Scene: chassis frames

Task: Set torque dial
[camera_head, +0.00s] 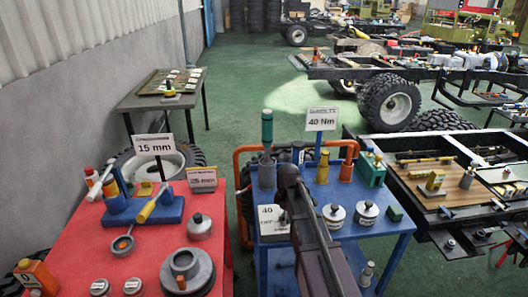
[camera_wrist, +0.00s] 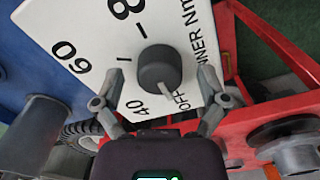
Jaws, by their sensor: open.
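The torque dial is a dark round knob (camera_wrist: 158,66) with a pale pointer, on a white scale plate (camera_wrist: 95,30) marked 40, 60, a partly cut-off 8 and OFF. The pointer faces down and right in the wrist view, between the 40 and OFF marks. My gripper (camera_wrist: 162,76) is open, with one finger on each side of the knob; I cannot tell whether they touch it. In the head view the plate (camera_head: 271,215) shows at the front of the blue cart (camera_head: 390,228), and my arm hides the knob. A sign (camera_head: 322,119) there reads "40 Nm".
The blue cart carries a green-topped bottle (camera_head: 267,130), round lidded tins (camera_head: 366,213) and a green block (camera_head: 370,170). A red table (camera_head: 75,250) with tools and a "15 mm" sign (camera_head: 154,145) stands left. A chassis frame (camera_head: 460,200) stands right.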

